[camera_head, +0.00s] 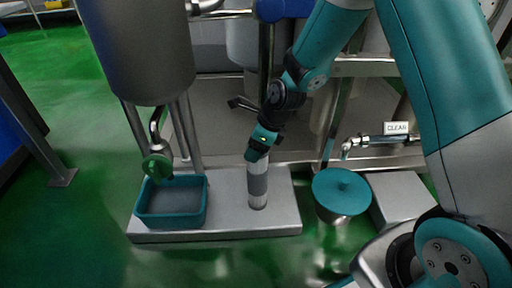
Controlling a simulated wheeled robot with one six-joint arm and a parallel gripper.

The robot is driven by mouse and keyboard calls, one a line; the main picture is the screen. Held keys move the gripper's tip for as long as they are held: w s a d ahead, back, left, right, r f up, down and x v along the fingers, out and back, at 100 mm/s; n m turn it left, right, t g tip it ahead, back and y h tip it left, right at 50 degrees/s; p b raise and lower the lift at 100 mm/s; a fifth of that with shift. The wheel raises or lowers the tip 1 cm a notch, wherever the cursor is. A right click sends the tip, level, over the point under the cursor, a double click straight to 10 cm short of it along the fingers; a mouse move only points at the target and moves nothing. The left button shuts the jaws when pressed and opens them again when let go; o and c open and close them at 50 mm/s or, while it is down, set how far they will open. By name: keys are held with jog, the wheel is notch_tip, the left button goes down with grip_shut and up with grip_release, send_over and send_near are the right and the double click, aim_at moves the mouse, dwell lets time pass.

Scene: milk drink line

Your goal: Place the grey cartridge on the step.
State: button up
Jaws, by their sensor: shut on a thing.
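The grey cartridge (257,186) is an upright cylinder with lighter and darker grey bands. My gripper (259,157), teal and black, is shut on its upper end from above. The step (231,209) is a low, pale grey metal platform in the lower middle of the view. The cartridge's lower end shows over the right part of the step's top; I cannot tell whether it touches. The gripper's fingers hide the cartridge's top.
A teal bin (171,221) stands on the step's left part, under a tank outlet with a green valve (157,166). A lidded teal-topped pot (342,190) stands right of the step, below a tap beside a "CLEAR" sign (397,127). Green floor lies open in front.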

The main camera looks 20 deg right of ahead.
jog(key=shift+f, duration=0.1)
jog(key=o, duration=1.2)
jog(key=shift+o, duration=0.2)
jog(key=p+v, duration=0.7)
jog(key=v, duration=0.5)
jog(key=s+a+r+n+g, duration=0.1)
jog(key=s+a+r+n, duration=0.2)
jog(key=n, duration=0.7)
jog(key=s+a+r+n+g, duration=0.1)
jog(key=s+a+r+n, duration=0.2)
jog(key=s+r+n, duration=0.5)
jog(key=s+a+r+n, duration=0.3)
jog(key=s+r+n, duration=0.2)
jog(key=s+n, duration=0.7)
jog(key=shift+r+n+g, duration=0.35)
jog(key=shift+n+g, duration=0.05)
jog(key=shift+n, duration=0.8)
